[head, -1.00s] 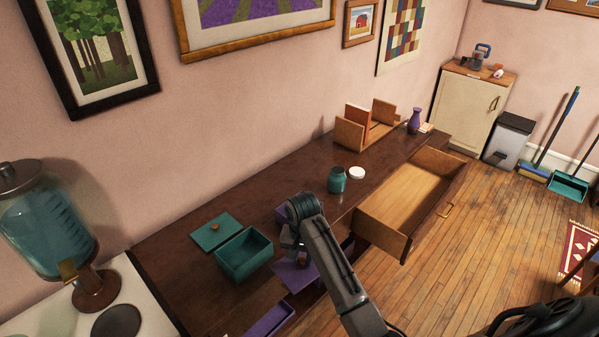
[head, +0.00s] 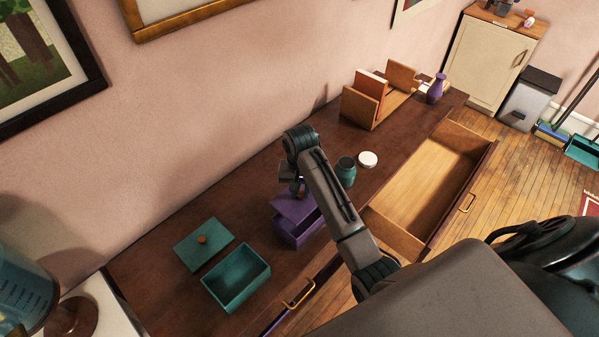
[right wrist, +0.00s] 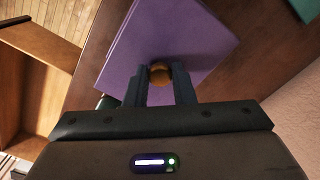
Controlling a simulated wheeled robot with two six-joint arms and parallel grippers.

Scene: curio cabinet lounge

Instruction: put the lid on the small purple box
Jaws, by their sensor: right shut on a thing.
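The small purple box (head: 301,236) stands on the dark brown table, partly hidden by my right arm. Its purple lid (head: 291,208) is over the box's top in the head view; I cannot tell whether it rests on the rim or hovers just above it. The lid fills much of the right wrist view (right wrist: 165,35), with its round wooden knob (right wrist: 160,73) between the fingers. My right gripper (head: 299,190) is shut on this knob, from above. My left gripper is not in view.
A teal open box (head: 237,278) and its teal lid (head: 203,244) lie to the left. A teal jar (head: 345,171) and white disc (head: 367,159) stand beyond my arm. An open drawer (head: 425,190) juts out at right. A purple vase (head: 437,88) stands farther back.

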